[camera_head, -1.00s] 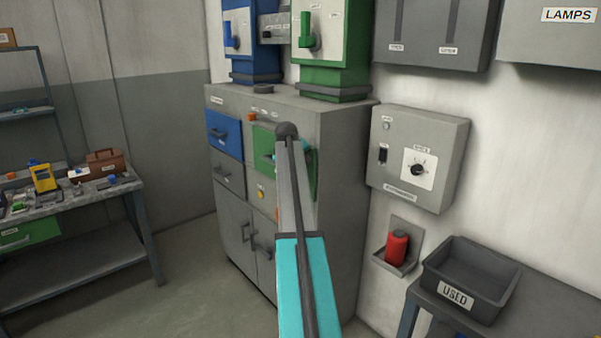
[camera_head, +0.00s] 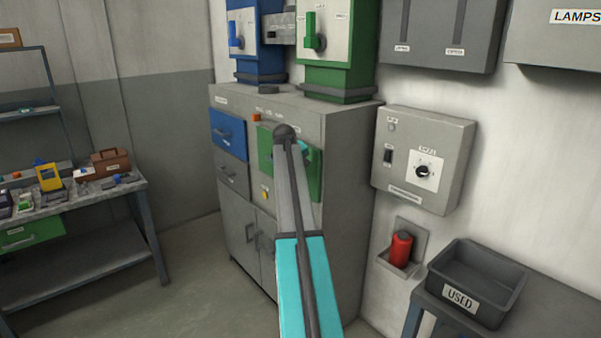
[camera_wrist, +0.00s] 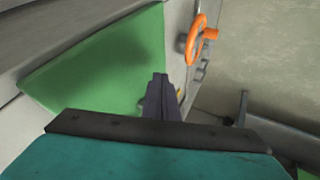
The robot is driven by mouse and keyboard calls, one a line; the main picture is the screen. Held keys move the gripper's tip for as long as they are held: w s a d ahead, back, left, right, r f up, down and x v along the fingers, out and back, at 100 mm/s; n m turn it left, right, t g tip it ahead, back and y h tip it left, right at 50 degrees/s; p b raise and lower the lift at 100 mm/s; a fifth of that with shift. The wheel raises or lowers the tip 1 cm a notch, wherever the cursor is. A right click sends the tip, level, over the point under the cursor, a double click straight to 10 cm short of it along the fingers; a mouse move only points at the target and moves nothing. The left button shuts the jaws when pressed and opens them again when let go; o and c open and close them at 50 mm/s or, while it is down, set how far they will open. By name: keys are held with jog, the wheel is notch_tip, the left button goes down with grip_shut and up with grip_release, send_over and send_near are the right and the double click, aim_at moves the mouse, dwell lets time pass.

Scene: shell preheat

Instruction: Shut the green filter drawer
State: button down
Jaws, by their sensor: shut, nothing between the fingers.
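The green filter drawer (camera_head: 265,147) is in the upper right of the grey cabinet front in the head view. My arm crosses in front of it and hides its middle. How far it stands out is hard to tell. In the wrist view its green panel (camera_wrist: 95,75) fills the upper left. My gripper (camera_wrist: 159,77) is shut and empty, with its fingers in front of the panel's lower right edge. Whether they touch it is unclear. In the head view the fingers are hidden behind my arm.
A blue drawer (camera_head: 228,134) is left of the green one. An orange wheel (camera_wrist: 195,40) is close by, right of the fingers in the wrist view. A grey wall box (camera_head: 423,160), red cylinder (camera_head: 401,248) and USED bin (camera_head: 477,283) are at right.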

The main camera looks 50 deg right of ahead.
jog(key=a+b+v, duration=0.1)
jog(key=b+v, duration=0.1)
jog(key=v, duration=0.8)
jog(key=shift+a, duration=0.2)
jog(key=shift+f, duration=0.1)
